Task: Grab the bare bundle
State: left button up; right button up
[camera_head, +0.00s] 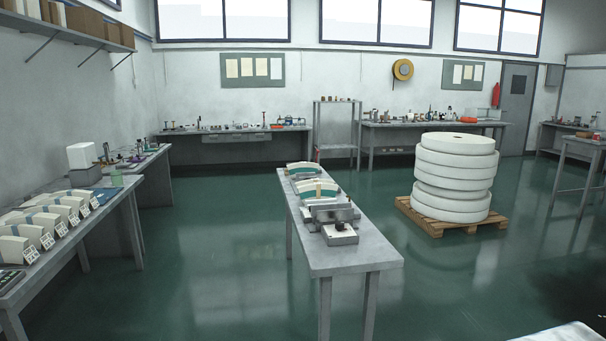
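Several cream, curved bundles (14,250) stand in a row on the left table. Blue bands show on some of them, and small printed cards stand in front. Two more cream, arched bundles sit in grey-and-teal holders on the middle table. The nearer one (327,187) has a tan strip at its middle. The farther one (299,167) shows no clear band, but it is small in view. I cannot tell for sure which bundle is bare. Neither of my grippers is in view.
The narrow middle table (352,257) has a grey metal fixture (333,213) and a bare near end. White rolls (455,165) are stacked on a wooden pallet (439,225) at right. Green floor is open between the left and middle tables. Workbenches line the back wall.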

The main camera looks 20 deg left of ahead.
aim_at(300, 167)
jog(key=i+j+u, duration=0.5)
jog(key=i, duration=0.25)
jog(key=i+j+u, duration=0.3)
jog(key=i, duration=0.65)
jog(key=i+u, duration=0.3)
jog(key=i, duration=0.65)
jog(key=i+z, duration=0.3)
jog(key=i, duration=0.2)
jog(key=i+j+z, duration=0.3)
jog(key=i, duration=0.2)
jog(key=i+j+z, duration=0.3)
jog(key=i, duration=0.15)
jog(key=i+j+z, duration=0.35)
jog(key=i, duration=0.1)
